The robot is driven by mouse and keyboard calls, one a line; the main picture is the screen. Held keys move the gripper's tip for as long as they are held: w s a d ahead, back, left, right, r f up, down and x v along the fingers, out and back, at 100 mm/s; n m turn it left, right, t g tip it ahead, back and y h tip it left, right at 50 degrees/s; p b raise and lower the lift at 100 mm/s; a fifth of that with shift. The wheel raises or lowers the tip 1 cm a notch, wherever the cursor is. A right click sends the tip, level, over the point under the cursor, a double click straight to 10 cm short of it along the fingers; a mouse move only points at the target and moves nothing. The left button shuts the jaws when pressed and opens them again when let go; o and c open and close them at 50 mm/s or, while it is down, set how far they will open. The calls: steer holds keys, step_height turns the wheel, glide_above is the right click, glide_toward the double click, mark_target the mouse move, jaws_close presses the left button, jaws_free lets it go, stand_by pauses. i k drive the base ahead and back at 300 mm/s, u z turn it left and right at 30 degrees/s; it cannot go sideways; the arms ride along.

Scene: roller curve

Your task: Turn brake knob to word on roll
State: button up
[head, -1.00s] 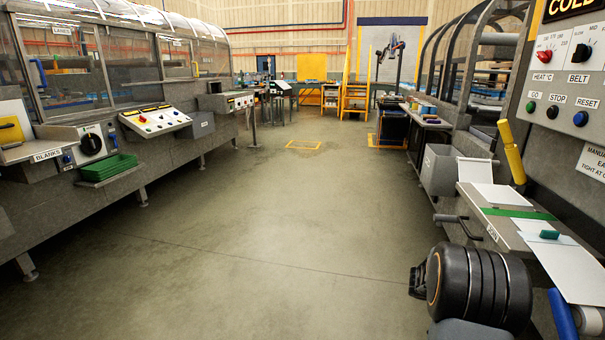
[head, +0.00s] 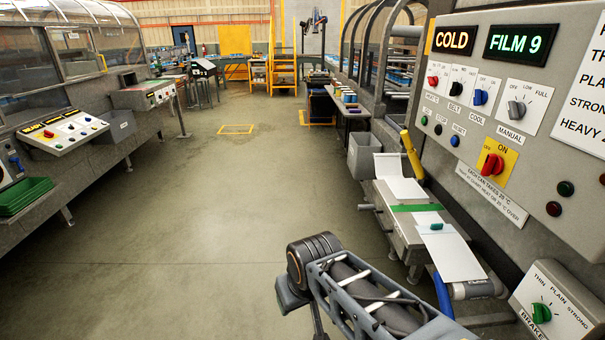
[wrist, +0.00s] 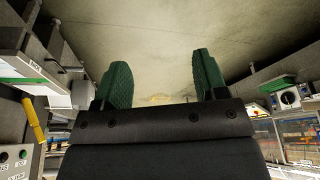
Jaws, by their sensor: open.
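The brake knob (head: 541,313) is green and sits on a small sloped panel at the lower right of the head view. The panel (head: 560,280) carries the words THIN, PLAIN and STRONG around the knob, with BRAKE below. I cannot tell exactly which word the knob points at.
A large control panel (head: 505,100) on the right has displays COLD and FILM 9 and several knobs. A partly cut-off notice (head: 582,85) is beside them. A shelf (head: 405,232) with white sheets and a yellow handle (head: 411,155) juts out. The floor (head: 200,220) at left is clear.

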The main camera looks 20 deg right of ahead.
mark_target(541, 313)
steer(key=z, duration=2.95)
steer(key=i, duration=0.2)
steer(key=z, duration=0.35)
steer(key=k, duration=0.55)
steer(key=u, duration=1.5)
